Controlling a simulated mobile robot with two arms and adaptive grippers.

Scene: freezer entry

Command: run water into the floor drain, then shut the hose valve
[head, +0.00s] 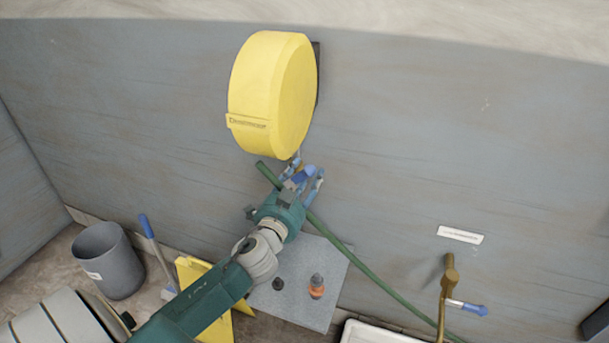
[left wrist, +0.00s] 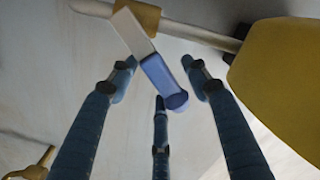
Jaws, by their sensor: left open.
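A valve lever with a blue grip (left wrist: 163,80) and a pale shank crosses in front of my fingers in the left wrist view. It joins a brass-coloured fitting on a pale pipe beside the yellow reel. My left gripper (head: 306,179) is open just below the reel, its blue fingers spread around the lever's blue end. I cannot tell whether they touch it. A green hose (head: 375,271) passes by the gripper and slopes down to the right. A dark round spot (head: 279,284) lies on a grey floor panel; I cannot tell if it is the drain. My right gripper is not in view.
The yellow reel (head: 270,92) is on the wall above the gripper. An orange bottle (head: 316,290) stands on the grey panel (head: 325,255). A yellow floor sign (head: 243,303), grey bin (head: 108,262) and blue-handled tool (head: 147,227) are left. A brass tap (head: 446,285) is right, near a white basin (head: 375,333).

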